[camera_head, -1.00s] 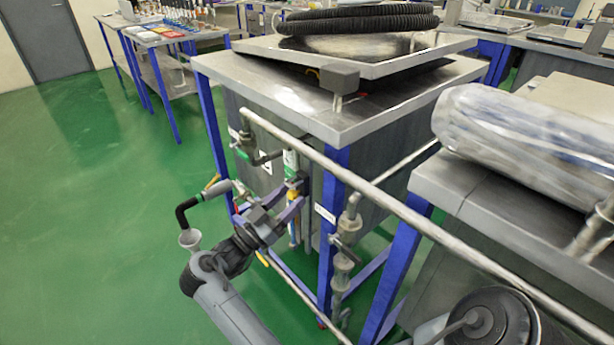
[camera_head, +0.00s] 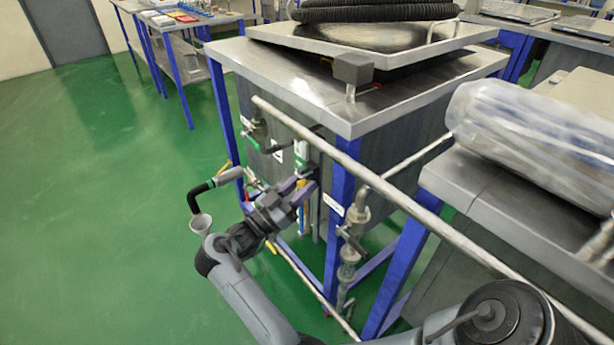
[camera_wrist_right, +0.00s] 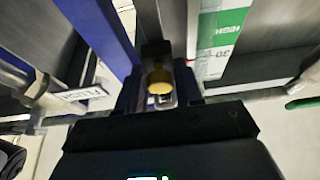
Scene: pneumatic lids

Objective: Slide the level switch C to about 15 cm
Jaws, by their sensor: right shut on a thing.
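My right gripper (camera_head: 306,180) is at the front of the steel tank, beside its blue leg. Its two fingers are shut on a small dark level switch with a round yellow face, which shows between them in the right wrist view (camera_wrist_right: 160,82). No letter on it is readable. A white and green level scale (camera_wrist_right: 218,32) with the word HIGH stands just right of the fingers in that view. Its upper part also shows above the gripper in the head view (camera_head: 301,150). The exact height on the scale cannot be read. My left gripper is not in view.
The steel tank (camera_head: 265,75) has blue legs, with a grey pipe (camera_head: 400,210) running across its front. Green floor (camera_head: 100,220) is clear at left.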

